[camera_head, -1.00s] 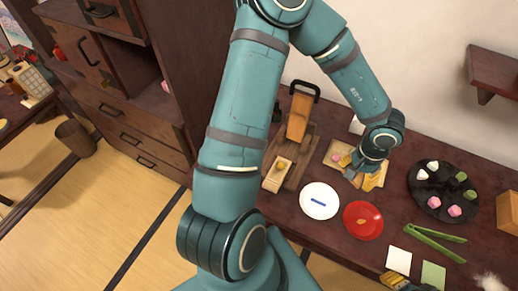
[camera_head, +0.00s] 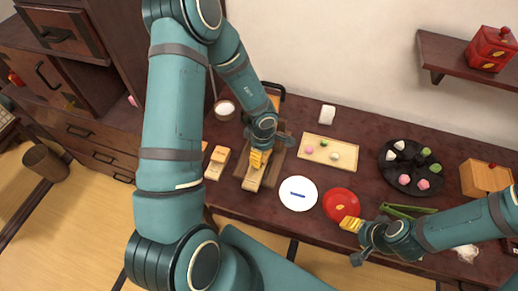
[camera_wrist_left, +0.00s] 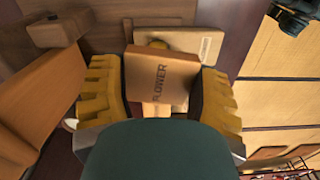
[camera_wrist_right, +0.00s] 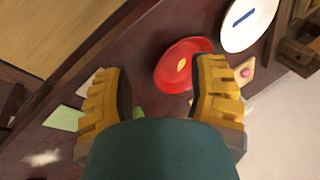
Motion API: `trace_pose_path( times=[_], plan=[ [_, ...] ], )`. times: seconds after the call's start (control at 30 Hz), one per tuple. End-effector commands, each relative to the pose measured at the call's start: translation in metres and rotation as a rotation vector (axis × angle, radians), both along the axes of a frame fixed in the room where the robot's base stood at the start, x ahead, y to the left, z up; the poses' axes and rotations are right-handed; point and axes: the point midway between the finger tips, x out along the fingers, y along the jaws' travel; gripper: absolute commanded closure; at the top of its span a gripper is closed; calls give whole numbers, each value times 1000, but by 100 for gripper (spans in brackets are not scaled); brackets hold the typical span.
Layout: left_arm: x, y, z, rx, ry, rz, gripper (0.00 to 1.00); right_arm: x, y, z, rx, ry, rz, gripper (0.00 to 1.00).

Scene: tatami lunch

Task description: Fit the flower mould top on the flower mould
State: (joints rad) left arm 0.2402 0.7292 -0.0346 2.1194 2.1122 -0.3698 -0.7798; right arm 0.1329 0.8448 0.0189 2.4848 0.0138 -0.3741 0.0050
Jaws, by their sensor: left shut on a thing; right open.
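My left gripper (camera_head: 259,158) is shut on the flower mould top (camera_wrist_left: 160,75), a brown wooden block lettered "FLOWER" in the left wrist view. The flower mould (camera_head: 252,178) is a paler wooden block under it; it also shows behind the top in the left wrist view (camera_wrist_left: 203,44). A bit of yellow shows at the top's far edge. The top covers much of the mould, and I cannot tell whether they touch. My right gripper (camera_head: 350,224) is open and empty by the red plate (camera_head: 341,204).
Another pale wooden block (camera_head: 217,162) lies left of the mould. A white plate (camera_head: 298,193) with a blue bar, a tray of sweets (camera_head: 328,152) and a dark round plate (camera_head: 412,166) stand to the right. Green tongs (camera_head: 400,210) lie near my right arm.

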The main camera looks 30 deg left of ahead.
Motion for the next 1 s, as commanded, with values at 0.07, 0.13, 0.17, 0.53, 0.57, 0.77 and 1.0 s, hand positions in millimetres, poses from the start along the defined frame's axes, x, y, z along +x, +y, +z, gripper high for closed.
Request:
trace_pose_path(
  times=[0.07, 0.13, 0.17, 0.53, 0.57, 0.77, 1.0],
  plan=[
    [1, 7, -1, 0, -1, 91, 70, 0, 0, 3, 0, -1, 0, 42],
    [1, 10, -3, 0, -1, 139, 70, 1, 0, 3, 0, -2, -1, 42],
    [1, 11, -4, 0, -1, 152, 70, 1, 0, 3, 0, -2, -1, 42],
    [1, 12, -21, 0, 0, 164, 70, -2, 1, -19, 0, 7, 5, 42],
    [1, 12, -24, 0, 0, 164, 70, -3, 1, -23, 0, 8, 6, 42],
    [1, 12, -40, 0, -1, 163, 70, -8, 2, -44, 1, 19, 14, 42],
    [1, 12, -52, -1, -1, 162, 70, -14, 3, -60, 4, 33, 25, 42]
  ],
)
